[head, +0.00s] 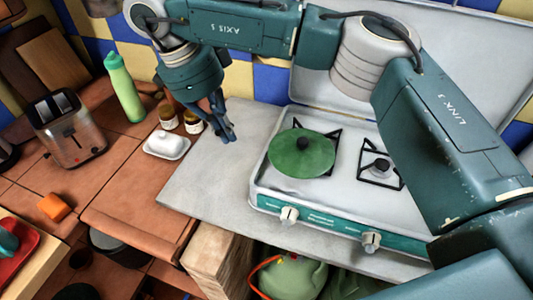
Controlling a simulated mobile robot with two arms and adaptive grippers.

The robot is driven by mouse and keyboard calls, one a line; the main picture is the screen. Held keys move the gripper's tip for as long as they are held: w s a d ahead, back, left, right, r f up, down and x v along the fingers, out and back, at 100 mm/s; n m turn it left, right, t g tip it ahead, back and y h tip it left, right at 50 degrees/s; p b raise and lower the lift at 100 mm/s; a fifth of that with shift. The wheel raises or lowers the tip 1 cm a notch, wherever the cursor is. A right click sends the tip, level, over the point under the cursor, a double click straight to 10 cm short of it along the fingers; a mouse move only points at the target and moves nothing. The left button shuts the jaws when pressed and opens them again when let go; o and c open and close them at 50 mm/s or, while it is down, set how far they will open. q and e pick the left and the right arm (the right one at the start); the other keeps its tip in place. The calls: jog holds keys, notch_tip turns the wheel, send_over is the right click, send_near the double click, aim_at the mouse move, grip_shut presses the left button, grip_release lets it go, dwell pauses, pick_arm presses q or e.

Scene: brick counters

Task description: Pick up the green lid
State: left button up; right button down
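The round green lid (308,165) with a dark knob in its middle lies on the left burner of the white and teal camping stove (335,205). My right gripper (226,133) hangs fingers down over the grey counter, to the left of the stove and apart from the lid. Nothing shows in its grasp. Its fingers are seen close together from the side, so how far they are open is unclear. My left gripper is not in view.
The right burner (380,168) is bare, and the raised stove cover (330,85) stands behind. Two small jars (168,117), a white butter dish (166,145), a green bottle (123,88) and a toaster (68,128) stand to the left. The grey counter (205,185) left of the stove is clear.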

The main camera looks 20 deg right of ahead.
aim_at(259, 166)
jog(key=d+f+p, duration=0.1)
jog(key=d+f, duration=0.1)
jog(key=f, duration=0.1)
jog(key=d+f+p, duration=0.2)
jog(key=f, duration=0.1)
jog(key=d+f+p, duration=0.2)
jog(key=f, duration=0.1)
jog(key=shift+s, duration=0.35)
jog(key=shift+s+d+f+p, duration=0.15)
jog(key=shift+d+p, duration=0.15)
jog(key=shift+d, duration=0.15)
jog(key=shift+d+f+b, duration=0.1)
jog(key=shift+d+b, duration=0.05)
jog(key=shift+b, duration=0.15)
jog(key=shift+d+b, duration=0.65)
jog(key=shift+d, duration=0.25)
